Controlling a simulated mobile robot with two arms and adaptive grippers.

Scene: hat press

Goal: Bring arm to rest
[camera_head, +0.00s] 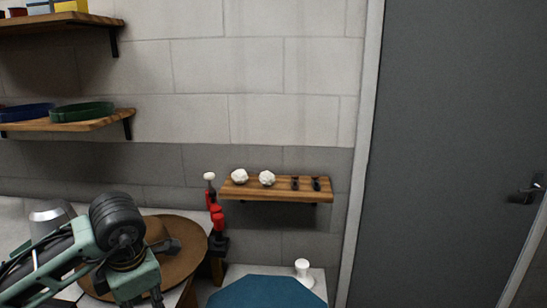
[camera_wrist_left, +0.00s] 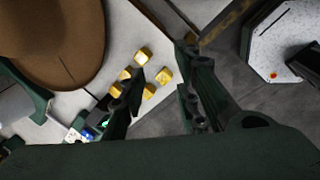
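My left arm comes in from the lower left of the head view, with its green gripper (camera_head: 140,285) pointing down in front of a brown brimmed hat (camera_head: 185,262). In the left wrist view the two fingers of my left gripper (camera_wrist_left: 160,65) stand apart with nothing held between them. The hat (camera_wrist_left: 50,35) also shows at the upper left there, beside the gripper. Part of the hat is hidden behind the arm in the head view. My right gripper is in neither view.
Several yellow cubes (camera_wrist_left: 150,91) lie on the light surface below the gripper. A red and black device (camera_head: 216,220) stands right of the hat. A small wall shelf (camera_head: 275,190) holds white balls. A blue flat-topped piece (camera_head: 265,293) is at the bottom. A grey door (camera_head: 455,150) fills the right.

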